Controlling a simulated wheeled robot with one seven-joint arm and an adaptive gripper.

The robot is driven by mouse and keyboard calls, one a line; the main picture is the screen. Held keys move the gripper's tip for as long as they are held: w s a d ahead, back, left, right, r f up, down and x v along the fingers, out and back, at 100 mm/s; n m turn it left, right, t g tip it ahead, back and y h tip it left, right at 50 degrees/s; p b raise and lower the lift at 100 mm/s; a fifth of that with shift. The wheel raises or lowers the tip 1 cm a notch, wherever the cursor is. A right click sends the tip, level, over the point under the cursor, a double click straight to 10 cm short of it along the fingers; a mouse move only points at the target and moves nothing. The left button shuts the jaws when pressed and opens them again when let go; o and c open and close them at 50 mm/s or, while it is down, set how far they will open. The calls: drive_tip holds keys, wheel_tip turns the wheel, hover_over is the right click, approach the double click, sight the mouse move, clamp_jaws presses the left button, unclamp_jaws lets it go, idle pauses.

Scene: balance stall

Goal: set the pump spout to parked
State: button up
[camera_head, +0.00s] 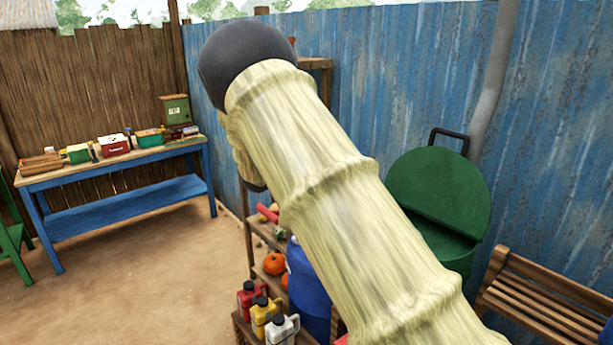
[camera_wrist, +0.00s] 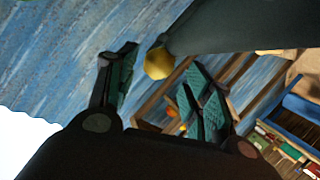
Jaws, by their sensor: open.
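In the wrist view my gripper (camera_wrist: 162,62) is open and empty, its two green-padded fingers apart. A yellow ball-shaped part (camera_wrist: 159,63) shows between the fingers in the picture, at the end of a thick dark bar (camera_wrist: 245,25) that enters from the upper right. I cannot tell whether this is the pump spout or another part of the pump, nor how far it is from the fingers. No contact is visible. In the head view my pale arm hides the middle, and neither the pump spout nor my gripper can be made out there.
A blue drum (camera_head: 309,290), several jugs (camera_head: 265,318) and a wooden shelf (camera_head: 262,232) with pumpkins stand behind my arm. A green bin (camera_head: 432,190) and slatted bench (camera_head: 545,297) are at right. A blue table (camera_head: 110,172) stands left. Sandy floor (camera_head: 150,275) is clear.

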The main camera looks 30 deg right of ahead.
drive_tip(key=v, duration=0.9)
drive_tip(key=shift+r, duration=0.1)
